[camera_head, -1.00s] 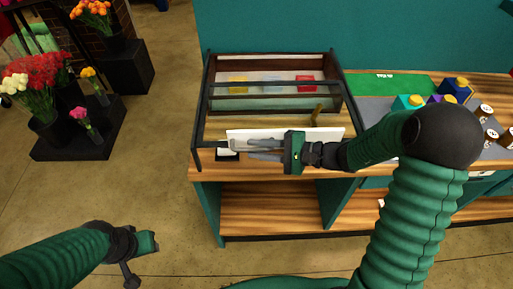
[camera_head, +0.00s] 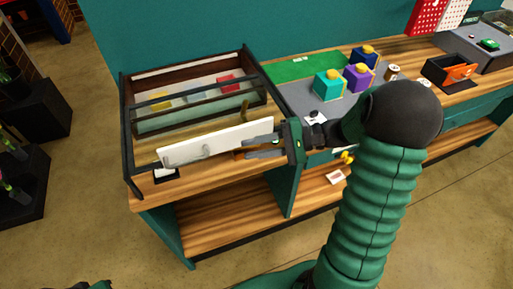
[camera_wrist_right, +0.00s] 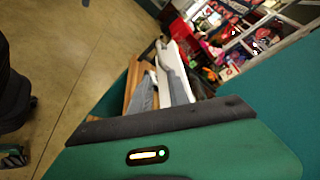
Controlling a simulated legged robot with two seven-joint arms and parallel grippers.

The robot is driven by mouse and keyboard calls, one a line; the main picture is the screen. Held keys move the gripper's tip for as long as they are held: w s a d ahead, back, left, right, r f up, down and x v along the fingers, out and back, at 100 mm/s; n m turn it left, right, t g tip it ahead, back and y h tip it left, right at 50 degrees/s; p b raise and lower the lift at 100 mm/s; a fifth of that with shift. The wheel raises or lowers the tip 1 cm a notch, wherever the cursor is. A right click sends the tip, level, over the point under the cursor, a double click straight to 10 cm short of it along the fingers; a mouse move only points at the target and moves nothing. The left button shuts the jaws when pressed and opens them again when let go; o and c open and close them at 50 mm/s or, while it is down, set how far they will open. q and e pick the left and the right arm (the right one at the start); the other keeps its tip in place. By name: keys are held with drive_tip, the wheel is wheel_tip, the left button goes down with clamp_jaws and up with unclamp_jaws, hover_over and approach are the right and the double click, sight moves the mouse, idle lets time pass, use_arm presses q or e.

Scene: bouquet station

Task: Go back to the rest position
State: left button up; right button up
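My right gripper (camera_head: 262,147) is at the front of the dark-framed box, just in front of the white panel, pointing left. Its two grey fingers are apart and nothing shows between them; the fingers also show in the right wrist view (camera_wrist_right: 158,90). I cannot tell whether they touch the panel. The white panel (camera_head: 205,146) stands along the box's front, and also shows in the wrist view (camera_wrist_right: 172,62). Of my left arm only a green and black sliver shows at the bottom left edge; its fingers are out of the picture.
The dark-framed box (camera_head: 128,130) on the wooden bench holds yellow, blue and red pieces. To its right are a green mat (camera_head: 300,67), teal (camera_head: 329,87), purple (camera_head: 357,80) and blue (camera_head: 364,57) blocks with yellow tops, and an orange-fronted bin (camera_head: 460,72).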

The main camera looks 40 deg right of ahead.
drive_tip(key=shift+s+d+r, duration=0.1)
drive_tip(key=shift+s+d, duration=0.05)
drive_tip(key=shift+s, duration=0.05)
idle(0.3)
